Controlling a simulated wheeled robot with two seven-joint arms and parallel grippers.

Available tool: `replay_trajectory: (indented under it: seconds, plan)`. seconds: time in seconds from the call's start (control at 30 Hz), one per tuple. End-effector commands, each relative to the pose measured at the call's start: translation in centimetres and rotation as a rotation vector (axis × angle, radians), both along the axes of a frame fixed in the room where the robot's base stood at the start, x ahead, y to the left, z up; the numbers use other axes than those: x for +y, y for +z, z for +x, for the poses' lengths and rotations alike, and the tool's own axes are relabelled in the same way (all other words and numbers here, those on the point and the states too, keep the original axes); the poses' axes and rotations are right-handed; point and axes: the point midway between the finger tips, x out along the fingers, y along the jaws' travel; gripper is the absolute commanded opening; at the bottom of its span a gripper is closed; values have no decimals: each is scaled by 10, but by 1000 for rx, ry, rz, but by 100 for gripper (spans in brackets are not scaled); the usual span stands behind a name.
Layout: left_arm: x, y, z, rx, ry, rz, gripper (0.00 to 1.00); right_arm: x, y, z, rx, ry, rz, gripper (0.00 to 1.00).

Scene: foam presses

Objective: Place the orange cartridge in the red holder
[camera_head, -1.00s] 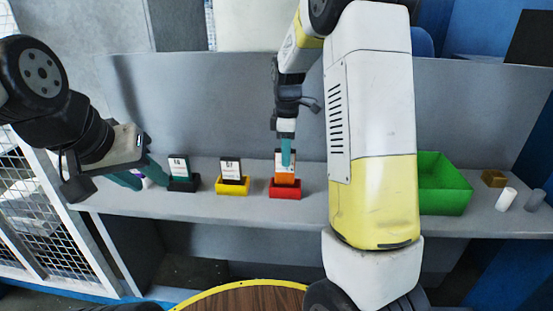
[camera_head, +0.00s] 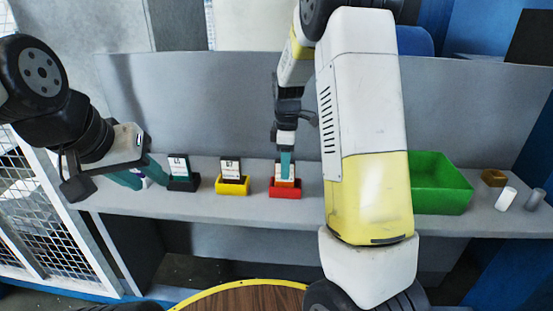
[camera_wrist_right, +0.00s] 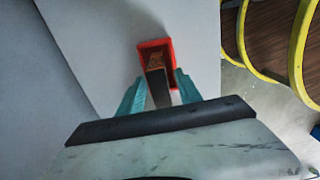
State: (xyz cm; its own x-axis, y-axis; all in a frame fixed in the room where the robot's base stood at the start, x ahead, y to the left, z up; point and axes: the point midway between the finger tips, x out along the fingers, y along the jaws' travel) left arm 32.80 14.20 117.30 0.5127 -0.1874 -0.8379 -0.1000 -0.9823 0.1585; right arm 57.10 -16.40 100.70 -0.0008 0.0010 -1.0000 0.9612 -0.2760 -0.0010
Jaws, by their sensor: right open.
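The orange cartridge (camera_head: 285,182), with a white label on its upper part, stands upright in the red holder (camera_head: 285,193) on the shelf. Its orange lower part is mostly hidden by the holder's wall. My right gripper (camera_head: 286,170) points down at the cartridge's top, and a teal finger covers part of the label. In the right wrist view the open teal fingers (camera_wrist_right: 160,90) stand on either side of the cartridge (camera_wrist_right: 157,82), with the red holder (camera_wrist_right: 171,60) around its base. My left gripper (camera_head: 141,178) is open at the left end of the shelf.
A yellow holder (camera_head: 232,188) and a dark holder (camera_head: 184,185), each with a labelled cartridge, stand left of the red one. A green bin (camera_head: 440,190), a brown block (camera_head: 493,178) and white and grey cylinders (camera_head: 506,199) are at the right. A back panel rises behind.

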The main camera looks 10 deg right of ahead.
Motion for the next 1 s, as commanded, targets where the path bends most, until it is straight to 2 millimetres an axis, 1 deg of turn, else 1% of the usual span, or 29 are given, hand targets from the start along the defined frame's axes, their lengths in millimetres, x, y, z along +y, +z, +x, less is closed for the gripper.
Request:
replay_trajectory:
  seconds: [0.07, 0.17, 0.27, 0.4, 0.6, 0.7, 0.8, 0.87, 0.93, 0.97, 1.0]
  plan:
    - [0, 0, 0, 0, 0, 0, 36, 0, 3, 0, -1, 0, 1, 41]
    - [0, 0, 0, 0, 0, 0, 36, 0, 12, 1, -3, 0, 1, 41]
    - [0, 0, 0, 0, 0, 0, 36, 0, 30, 1, -5, 0, 2, 41]
    - [0, 0, 0, 0, 0, 0, 36, 0, 61, 1, -6, 0, 2, 41]
    - [0, 0, 0, 0, 0, 0, 36, 0, 100, 1, -3, 0, 1, 41]
    - [0, 0, 0, 0, 0, 0, 36, 0, 112, 1, -2, 1, 0, 41]
    - [0, 0, 0, 0, 0, 0, 36, 0, 121, 0, -2, -2, 1, 41]
    - [0, 0, 0, 0, 0, 0, 36, -1, 126, -4, -9, -19, 8, 41]
    - [0, 0, 0, 0, 0, 0, 36, -1, 134, -13, -29, -67, 25, 41]
    - [0, 0, 0, 0, 0, 0, 36, -2, 138, -19, -41, -98, 36, 41]
    - [0, 0, 0, 0, 0, 0, 36, -2, 145, -30, -61, -149, 56, 41]
